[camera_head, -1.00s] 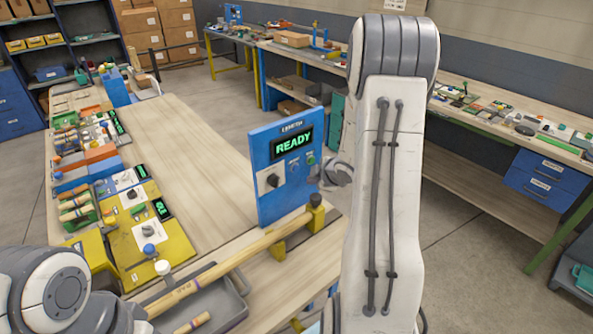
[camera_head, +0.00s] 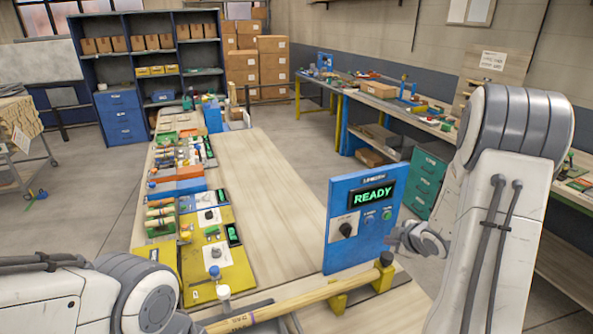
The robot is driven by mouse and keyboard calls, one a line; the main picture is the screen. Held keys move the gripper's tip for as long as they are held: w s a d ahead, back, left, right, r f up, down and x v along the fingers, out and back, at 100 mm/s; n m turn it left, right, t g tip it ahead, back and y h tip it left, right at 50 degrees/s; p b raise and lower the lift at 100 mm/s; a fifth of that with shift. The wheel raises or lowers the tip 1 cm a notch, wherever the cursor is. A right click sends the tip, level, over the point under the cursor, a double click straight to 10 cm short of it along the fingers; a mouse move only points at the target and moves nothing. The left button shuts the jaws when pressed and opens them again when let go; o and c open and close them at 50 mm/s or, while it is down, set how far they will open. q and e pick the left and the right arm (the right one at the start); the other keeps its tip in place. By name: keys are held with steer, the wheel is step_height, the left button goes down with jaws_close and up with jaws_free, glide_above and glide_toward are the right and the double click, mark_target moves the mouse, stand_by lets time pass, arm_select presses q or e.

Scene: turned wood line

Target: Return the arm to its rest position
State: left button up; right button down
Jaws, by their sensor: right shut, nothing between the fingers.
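My right arm (camera_head: 500,230) rises at the right of the head view, with its elbow up and a white forearm with dark cables. My right gripper (camera_head: 405,238) is shut and empty, small and partly hidden, just right of the blue panel (camera_head: 338,262). I cannot tell whether it touches the panel. The panel stands upright on the bench, with a lit green READY display (camera_head: 374,194) and a black knob (camera_head: 346,230). My left arm (camera_head: 110,290) is folded low at the bottom left. Its gripper is not visible.
A long wooden bench (camera_head: 265,185) has a clear middle. Yellow trays (camera_head: 215,262) and several coloured fixtures line its left side. A turned wooden piece (camera_head: 290,303) lies in yellow supports at the front. Shelves (camera_head: 100,75), cartons (camera_head: 272,66) and another bench (camera_head: 345,92) stand behind.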

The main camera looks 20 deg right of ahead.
steer(key=s+a+r+m+g+b, duration=0.1)
steer(key=s+a+r+g, duration=0.1)
steer(key=a, duration=1)
steer(key=s+a+r+m+g+b, duration=0.1)
steer(key=a+r+m, duration=0.1)
steer(key=a, duration=0.9)
steer(key=s+a+r+g+y, duration=0.1)
steer(key=s+a+g, duration=0.2)
steer(key=s+a, duration=0.4)
steer(key=s+a+g+y+b, duration=0.1)
steer(key=s+a+g, duration=0.2)
steer(key=s+a, duration=0.4)
steer(key=s, duration=0.8)
steer(key=shift+s+a+r+m, duration=0.3)
steer(key=shift+s+a+r, duration=0.05)
steer(key=shift+s, duration=0.05)
